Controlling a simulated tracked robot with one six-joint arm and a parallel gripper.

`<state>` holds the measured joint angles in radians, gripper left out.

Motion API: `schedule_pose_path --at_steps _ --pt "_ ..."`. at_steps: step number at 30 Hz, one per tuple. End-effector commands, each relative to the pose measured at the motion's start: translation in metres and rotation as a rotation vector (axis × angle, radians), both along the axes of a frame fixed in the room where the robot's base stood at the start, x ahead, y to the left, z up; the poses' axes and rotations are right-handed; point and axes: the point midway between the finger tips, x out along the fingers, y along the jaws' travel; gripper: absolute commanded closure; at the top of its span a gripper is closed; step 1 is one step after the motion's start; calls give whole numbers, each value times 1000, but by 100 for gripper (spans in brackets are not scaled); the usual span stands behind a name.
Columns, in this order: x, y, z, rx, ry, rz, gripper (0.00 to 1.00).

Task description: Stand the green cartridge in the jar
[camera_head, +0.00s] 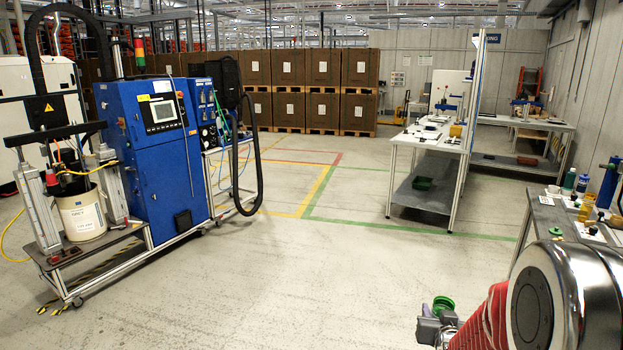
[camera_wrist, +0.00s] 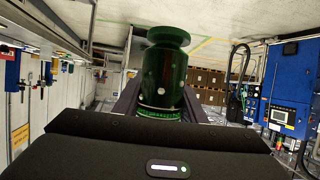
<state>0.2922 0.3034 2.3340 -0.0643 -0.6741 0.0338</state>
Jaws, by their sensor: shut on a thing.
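The green cartridge (camera_wrist: 163,72) is a dark green, shiny cylinder with a wider round end. In the wrist view it stands out between the two fingers of my gripper (camera_wrist: 160,104), which is shut on it. In the head view the green end of the cartridge (camera_head: 443,303) shows at the bottom, just above my gripper (camera_head: 437,325), over the floor and left of the near right bench. I cannot pick out the jar for certain; small yellowish containers (camera_head: 586,210) on that bench are too small to tell.
The near right bench (camera_head: 550,215) carries several bottles, a blue upright device (camera_head: 608,182) and small parts. A second bench (camera_head: 405,137) stands farther back. A blue pump machine (camera_head: 150,150) with a white drum (camera_head: 82,215) stands at left. The floor between is clear.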

Motion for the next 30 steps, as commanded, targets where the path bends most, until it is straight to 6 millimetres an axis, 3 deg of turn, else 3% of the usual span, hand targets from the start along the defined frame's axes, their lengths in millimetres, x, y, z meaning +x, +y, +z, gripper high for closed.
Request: schedule_pose_path --at_steps 1,9,15,20,30 --pt "0 17 1 -1 -1 20 89" --pt "0 101 8 -1 -3 134 89" --pt "3 152 19 0 -2 221 89" --pt "4 168 20 0 -1 248 89" --pt "3 169 19 -1 -1 249 89"
